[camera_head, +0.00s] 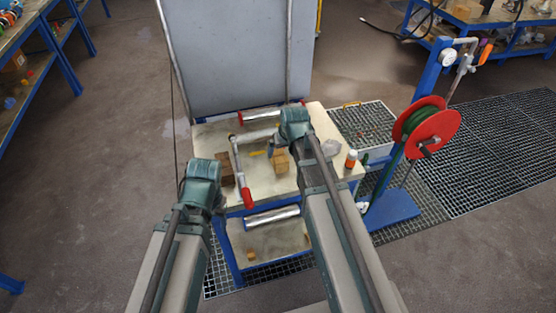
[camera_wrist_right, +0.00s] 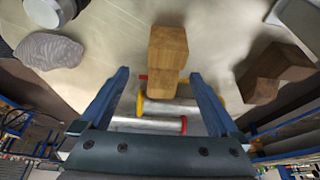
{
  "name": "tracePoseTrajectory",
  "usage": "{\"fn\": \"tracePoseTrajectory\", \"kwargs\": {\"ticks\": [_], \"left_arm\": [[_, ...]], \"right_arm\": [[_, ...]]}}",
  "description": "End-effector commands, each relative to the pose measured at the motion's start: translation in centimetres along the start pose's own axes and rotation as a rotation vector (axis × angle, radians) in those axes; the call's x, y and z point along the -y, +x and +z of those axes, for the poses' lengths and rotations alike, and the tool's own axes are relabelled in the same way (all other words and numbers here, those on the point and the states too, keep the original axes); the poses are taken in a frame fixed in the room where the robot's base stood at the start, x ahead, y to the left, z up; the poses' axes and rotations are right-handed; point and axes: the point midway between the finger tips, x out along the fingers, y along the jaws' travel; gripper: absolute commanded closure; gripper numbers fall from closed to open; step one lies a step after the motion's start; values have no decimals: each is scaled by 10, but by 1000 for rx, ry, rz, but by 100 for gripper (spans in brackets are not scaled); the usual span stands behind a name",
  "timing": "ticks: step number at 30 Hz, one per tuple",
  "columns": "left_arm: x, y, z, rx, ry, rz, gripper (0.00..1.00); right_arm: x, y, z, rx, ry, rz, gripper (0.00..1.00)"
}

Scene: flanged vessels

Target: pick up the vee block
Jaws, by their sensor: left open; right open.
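A dark brown block with an angled notch, which looks like the vee block (camera_wrist_right: 276,66), lies at the right in the right wrist view. In the head view this dark block (camera_head: 225,171) sits on the bench top beside my left gripper. My left gripper (camera_head: 204,172) is over the bench's left front; its fingertips are hidden. My right gripper (camera_wrist_right: 158,76) is open and empty, its fingers apart above the bench. A lighter wooden block (camera_wrist_right: 168,48) lies ahead between the fingers; it also shows in the head view (camera_head: 280,162) below the right wrist.
The bench (camera_head: 320,120) also holds a grey lumpy thing (camera_wrist_right: 48,50), an orange-and-white bottle (camera_head: 351,159) and metal bars with red ends (camera_head: 270,115). A red hose reel (camera_head: 432,128) stands at the right. A grey panel (camera_head: 235,60) rises behind.

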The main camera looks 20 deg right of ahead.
Motion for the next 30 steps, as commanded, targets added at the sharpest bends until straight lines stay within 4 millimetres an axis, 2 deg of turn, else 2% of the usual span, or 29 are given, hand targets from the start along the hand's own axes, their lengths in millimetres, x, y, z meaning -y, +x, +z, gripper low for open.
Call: {"fn": "tracePoseTrajectory", "kwargs": {"ticks": [5,15,23,26,30], "left_arm": [[-1,12,-1,0,0,0,38],[-5,48,-3,0,0,0,38],[-4,47,-3,0,0,0,38],[-4,47,-3,0,0,0,38],[-4,47,-3,0,0,0,38]], "right_arm": [[3,13,1,0,-1,0,3],[8,52,1,0,0,0,3],[8,51,0,0,0,0,3],[8,51,0,0,0,0,17],[8,51,0,0,0,0,42]]}}
